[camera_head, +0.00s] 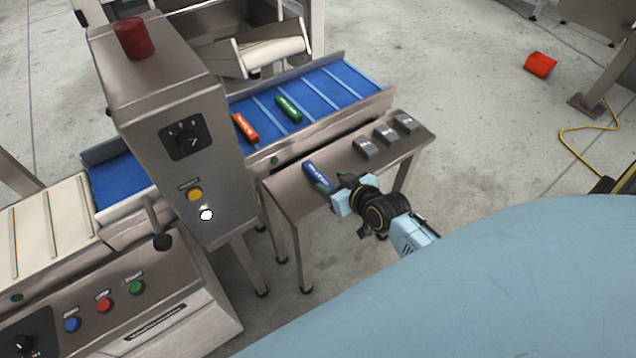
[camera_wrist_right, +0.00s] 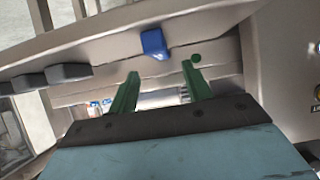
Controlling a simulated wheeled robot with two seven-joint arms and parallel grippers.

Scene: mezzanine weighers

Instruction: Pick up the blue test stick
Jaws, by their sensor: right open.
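The blue test stick (camera_head: 316,174) lies on the small steel side table (camera_head: 285,186), near its left end. It also shows in the right wrist view (camera_wrist_right: 153,42) as a blue block, just past the fingertips and between their lines. My right gripper (camera_head: 330,185) is at the near end of the stick in the head view. In the wrist view its two green fingers (camera_wrist_right: 163,74) stand apart with nothing between them. The gripper hides part of the stick's near end in the head view. My left gripper is not in view.
Several grey weights (camera_head: 365,148) sit toward the table's right end. Behind, the blue conveyor (camera_head: 330,90) carries an orange stick (camera_head: 246,128) and a green stick (camera_head: 288,109). A tall steel control box (camera_head: 215,150) stands left of the table. A red object (camera_head: 540,64) lies on the floor.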

